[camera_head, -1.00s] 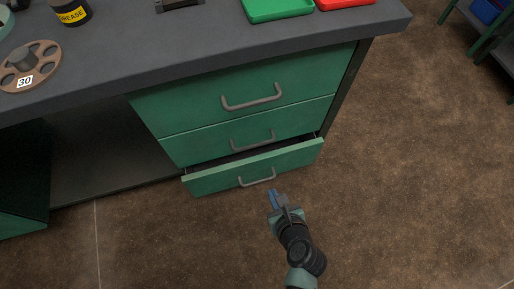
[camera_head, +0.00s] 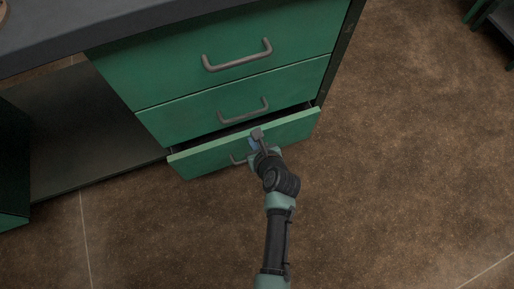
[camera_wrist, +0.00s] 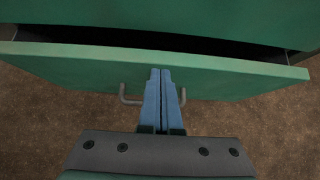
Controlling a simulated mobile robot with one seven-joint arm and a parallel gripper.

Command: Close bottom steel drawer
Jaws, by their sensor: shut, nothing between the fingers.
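The bottom steel drawer (camera_head: 205,157) is green and stands partly open, with a dark gap behind its front panel. The panel also fills the upper part of the wrist view (camera_wrist: 70,70). Its grey bar handle (camera_wrist: 128,98) is partly hidden behind my fingers. My gripper (camera_head: 256,145) is at the drawer front, over the handle area. In the wrist view my blue fingers (camera_wrist: 161,75) are together and empty, pointing at the panel. I cannot tell whether they touch it.
Two shut green drawers with grey handles, the top one (camera_head: 160,70) and the middle one (camera_head: 190,118), are above it. A dark worktop (camera_head: 90,30) overhangs them. An open bay (camera_head: 80,120) lies to the left.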

